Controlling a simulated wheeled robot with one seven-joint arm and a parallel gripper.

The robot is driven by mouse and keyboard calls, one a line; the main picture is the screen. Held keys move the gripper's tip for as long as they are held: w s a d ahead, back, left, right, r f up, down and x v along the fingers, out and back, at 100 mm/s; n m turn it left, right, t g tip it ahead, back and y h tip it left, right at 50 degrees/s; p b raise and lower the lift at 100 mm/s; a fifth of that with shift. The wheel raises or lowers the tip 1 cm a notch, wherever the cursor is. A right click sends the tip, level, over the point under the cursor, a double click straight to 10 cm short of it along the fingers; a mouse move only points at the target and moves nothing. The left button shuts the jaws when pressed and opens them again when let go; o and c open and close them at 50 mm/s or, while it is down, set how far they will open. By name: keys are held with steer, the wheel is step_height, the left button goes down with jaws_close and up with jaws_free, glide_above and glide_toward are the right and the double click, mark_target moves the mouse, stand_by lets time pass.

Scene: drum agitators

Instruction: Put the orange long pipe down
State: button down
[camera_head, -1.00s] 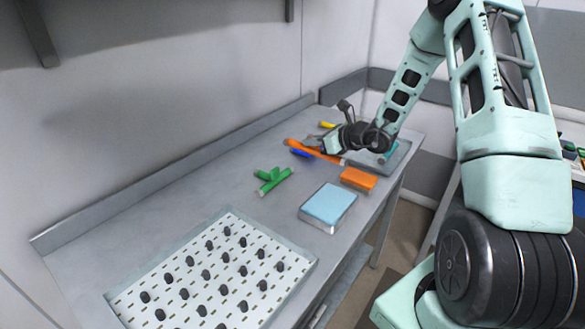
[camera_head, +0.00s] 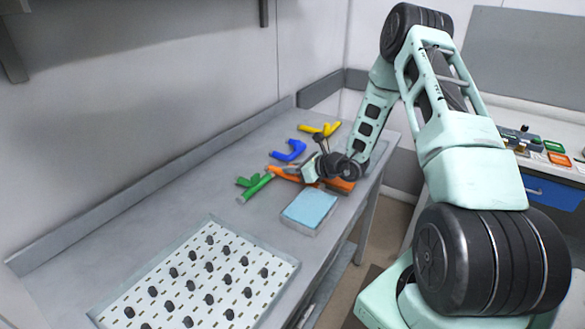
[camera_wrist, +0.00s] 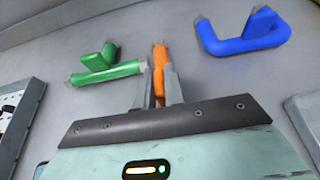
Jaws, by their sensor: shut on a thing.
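My gripper (camera_head: 296,173) is shut on the orange long pipe (camera_head: 280,173) over the grey workbench (camera_head: 215,190). In the wrist view, my gripper's fingers (camera_wrist: 160,88) close around the orange pipe (camera_wrist: 158,55), whose far end sticks out ahead between them. The fingers and palm hide the rest of it. The pipe is very low, at or just over the bench top; I cannot tell whether it touches. Its end is close to the green pipe piece (camera_head: 255,186), which lies to the left in the wrist view (camera_wrist: 112,71).
A blue U-shaped pipe (camera_head: 290,153) and a yellow pipe (camera_head: 322,129) lie farther back. A white pegged tray (camera_head: 200,280) fills the near left. Bench left of the green piece is clear.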

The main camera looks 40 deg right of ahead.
steer(key=c, duration=1.5)
jaws_free()
steer(key=shift+f, duration=0.1)
